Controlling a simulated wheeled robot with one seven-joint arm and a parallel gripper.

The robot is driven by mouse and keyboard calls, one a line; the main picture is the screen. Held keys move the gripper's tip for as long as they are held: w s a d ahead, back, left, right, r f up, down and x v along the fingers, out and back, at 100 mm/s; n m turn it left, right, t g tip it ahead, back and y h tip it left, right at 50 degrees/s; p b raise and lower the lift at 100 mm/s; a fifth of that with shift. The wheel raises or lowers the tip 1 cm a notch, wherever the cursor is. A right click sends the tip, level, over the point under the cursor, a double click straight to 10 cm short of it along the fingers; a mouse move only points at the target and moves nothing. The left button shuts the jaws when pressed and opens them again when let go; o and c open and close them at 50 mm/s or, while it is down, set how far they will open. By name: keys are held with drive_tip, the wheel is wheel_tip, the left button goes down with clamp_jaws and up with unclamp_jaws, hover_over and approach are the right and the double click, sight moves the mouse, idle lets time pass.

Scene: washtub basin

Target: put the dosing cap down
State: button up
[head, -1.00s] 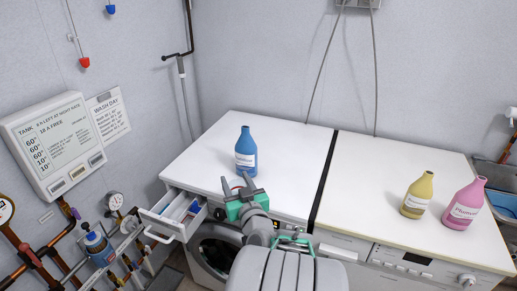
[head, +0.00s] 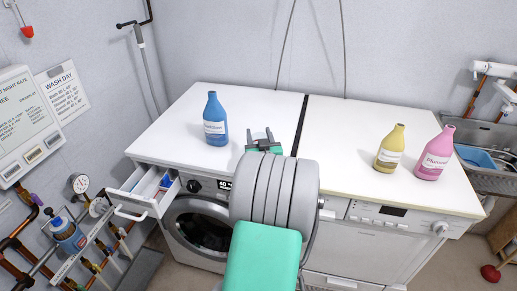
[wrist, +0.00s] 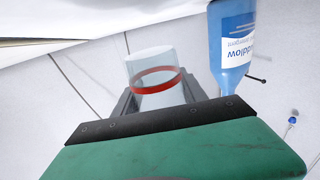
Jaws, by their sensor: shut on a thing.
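The dosing cap (wrist: 155,75) is a clear, translucent cup with a red band, seen in the wrist view. My gripper (head: 262,135) is shut on it, one dark finger on each side. In the head view my gripper is over the white washing machine top (head: 180,110), right of the blue bottle and left of the dark gap. The cap cannot be made out there. I cannot tell how high it is above the top. The blue bottle (head: 215,122) stands upright; it also shows upside down in the wrist view (wrist: 234,40).
A yellow bottle (head: 390,150) and a pink bottle (head: 435,155) stand on the right-hand machine. The detergent drawer (head: 145,190) is pulled out at the front left. A sink (head: 490,145) is at the far right. The machine top behind my gripper is clear.

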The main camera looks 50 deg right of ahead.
drive_tip(key=shift+w+d+f+b, duration=0.15)
drive_tip(key=shift+f+b, duration=0.2)
drive_tip(key=shift+f, duration=0.6)
drive_tip(key=shift+w+d+f+b, duration=0.15)
drive_tip(key=shift+f+b, duration=0.15)
drive_tip(key=shift+f, duration=0.6)
drive_tip(key=shift+s, duration=0.1)
drive_tip(key=shift+f, duration=0.15)
drive_tip(key=o, duration=1.3)
drive_tip(key=shift+r, duration=0.3)
drive_tip(key=b+v, duration=0.2)
drive_tip(key=v, duration=1)
drive_tip(key=shift+f+b, duration=0.15)
drive_tip(key=shift+b, duration=0.15)
